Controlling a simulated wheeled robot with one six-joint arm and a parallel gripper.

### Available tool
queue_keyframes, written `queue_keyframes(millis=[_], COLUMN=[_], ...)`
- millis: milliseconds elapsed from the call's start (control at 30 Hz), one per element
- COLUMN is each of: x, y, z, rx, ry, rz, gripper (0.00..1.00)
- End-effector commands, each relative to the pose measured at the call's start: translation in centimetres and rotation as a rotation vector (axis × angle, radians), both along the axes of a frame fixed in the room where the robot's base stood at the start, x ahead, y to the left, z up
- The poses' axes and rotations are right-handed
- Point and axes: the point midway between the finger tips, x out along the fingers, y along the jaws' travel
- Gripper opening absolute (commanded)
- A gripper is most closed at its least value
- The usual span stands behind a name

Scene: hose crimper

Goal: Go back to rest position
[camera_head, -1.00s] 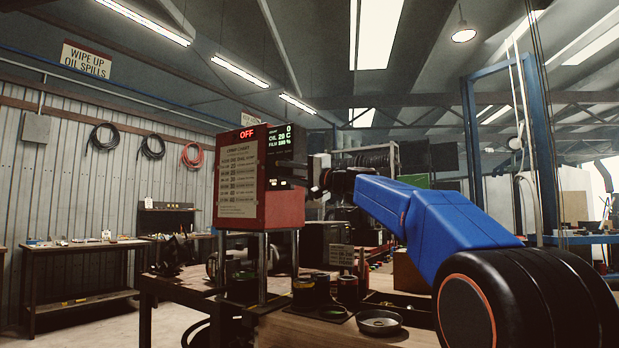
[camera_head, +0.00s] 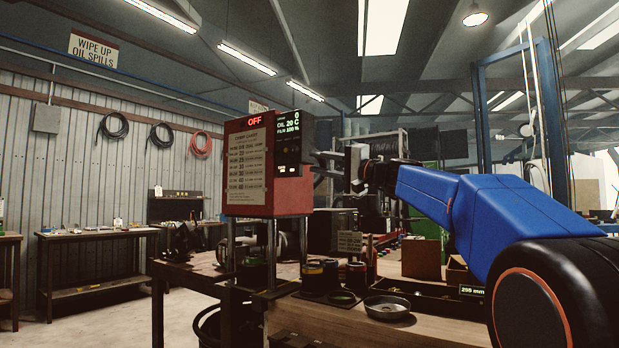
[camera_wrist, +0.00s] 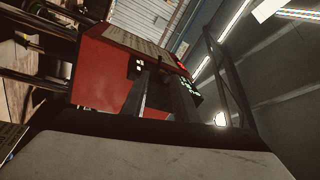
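The hose crimper (camera_head: 268,168) is a red box on metal posts, with a pale chart on its front and a dark side panel. Its display (camera_head: 292,124) reads OFF, 0, OIL 20 C and FLW 100 %. My gripper (camera_head: 326,166) is to the right of the panel, apart from it, at the end of my blue arm. In the wrist view, the fingers of my gripper (camera_wrist: 160,95) point toward the red crimper (camera_wrist: 105,72), with a gap between them. They appear open, and I see nothing held.
Several dies (camera_head: 312,275) and a round metal dish (camera_head: 387,308) sit on the wooden bench (camera_head: 330,325) below my arm. Blue posts (camera_head: 482,115) stand at the right. A side table (camera_head: 95,234) stands at the left wall.

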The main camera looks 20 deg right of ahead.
Motion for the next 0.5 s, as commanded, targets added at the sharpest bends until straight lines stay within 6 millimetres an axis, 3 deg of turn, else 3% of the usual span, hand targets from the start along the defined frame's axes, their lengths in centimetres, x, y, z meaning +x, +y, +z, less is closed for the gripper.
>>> queue_keyframes(millis=[167, 267, 367, 500], x=[0.0, -0.4, -1.7, -4.8], y=[0.1, 0.8, 2.7, 6.1], z=[-0.1, -1.1, -3.8, -10.4], rx=[-0.001, -0.022, -0.08, -0.213], ry=[0.002, 0.021, 0.07, 0.185], rz=[0.0, 0.003, 0.012, 0.03], gripper=[0.27, 0.27, 0.27, 0.27])
